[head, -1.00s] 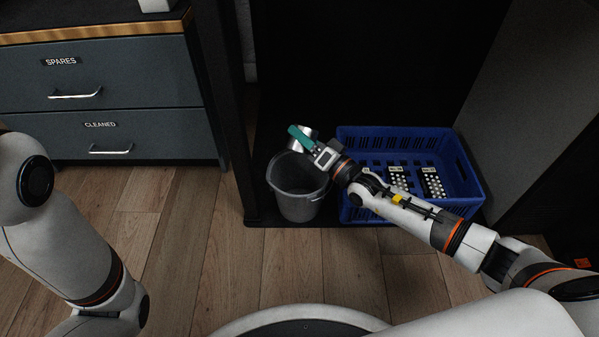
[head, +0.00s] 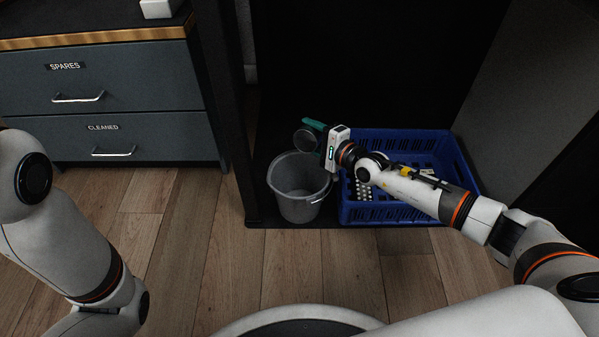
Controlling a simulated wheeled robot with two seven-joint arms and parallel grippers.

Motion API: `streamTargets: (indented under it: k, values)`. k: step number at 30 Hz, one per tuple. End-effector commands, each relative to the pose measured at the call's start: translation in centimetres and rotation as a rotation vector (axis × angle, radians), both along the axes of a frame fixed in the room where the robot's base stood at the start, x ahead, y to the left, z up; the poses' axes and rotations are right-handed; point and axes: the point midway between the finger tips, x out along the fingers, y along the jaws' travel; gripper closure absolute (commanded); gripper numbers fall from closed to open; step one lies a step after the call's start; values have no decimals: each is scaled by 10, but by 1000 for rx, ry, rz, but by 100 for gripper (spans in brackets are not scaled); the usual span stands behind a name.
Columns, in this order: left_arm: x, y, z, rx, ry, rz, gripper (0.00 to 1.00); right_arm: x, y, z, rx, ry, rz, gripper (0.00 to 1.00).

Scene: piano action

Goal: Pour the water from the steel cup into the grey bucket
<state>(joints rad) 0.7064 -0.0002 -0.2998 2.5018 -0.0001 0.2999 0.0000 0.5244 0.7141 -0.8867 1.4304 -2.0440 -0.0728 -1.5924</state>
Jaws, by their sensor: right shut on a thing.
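The steel cup (head: 305,140) is held above the back rim of the grey bucket. It looks tilted, with a round grey end towards me; I cannot tell whether this is its mouth or its base. My right gripper (head: 314,127), with teal fingers, is shut on the cup from the right. The grey bucket (head: 298,197) stands upright below, its mouth open upwards and its inside looking empty. No water or stream can be made out. My left arm is at the left edge, and its gripper is out of the picture.
A blue crate (head: 400,212) stands close to the bucket's right and holds dotted blocks (head: 363,190). A dark panel edge rises left of the bucket. A grey drawer cabinet (head: 110,95) is at the left. The wooden floor in front is clear.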

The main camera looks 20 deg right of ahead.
Motion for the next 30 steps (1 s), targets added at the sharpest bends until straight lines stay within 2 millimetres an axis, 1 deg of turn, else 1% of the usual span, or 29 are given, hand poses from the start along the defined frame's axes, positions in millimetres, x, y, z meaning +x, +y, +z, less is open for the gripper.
streamTargets:
  k: [1,3,6,10,12,13,15,16,20,22,26,27,29,30]
  values:
    - [0,0,-16,-1,1,0,100,2,-3,-9,14,15,1,68]
    - [1,0,-26,0,4,0,100,6,-5,-11,35,37,1,68]
    - [2,0,-40,0,6,0,100,9,-8,-14,71,77,2,68]
    - [2,0,-59,0,7,0,100,10,-9,-20,163,178,3,68]
    - [3,0,-57,0,11,0,100,11,-9,-7,234,252,4,68]
    - [4,0,-58,1,13,0,100,12,-9,-5,266,286,5,68]
    - [4,-1,-73,1,11,1,100,11,-9,-16,328,357,5,68]
    - [4,-1,-69,1,11,1,100,11,-9,-13,347,378,4,68]
    - [4,-1,-65,1,14,1,100,13,-10,-15,422,459,3,68]
    - [4,-1,-66,1,12,1,100,15,-11,-20,479,519,3,68]
    - [3,-1,-67,1,9,0,100,27,-21,-27,578,625,3,68]
    - [3,-1,-67,1,9,0,100,31,-25,-21,614,662,3,68]
    - [3,-1,-66,1,9,0,100,36,-29,-15,671,725,4,68]
    - [3,-1,-67,1,9,0,100,38,-31,-19,703,765,3,68]
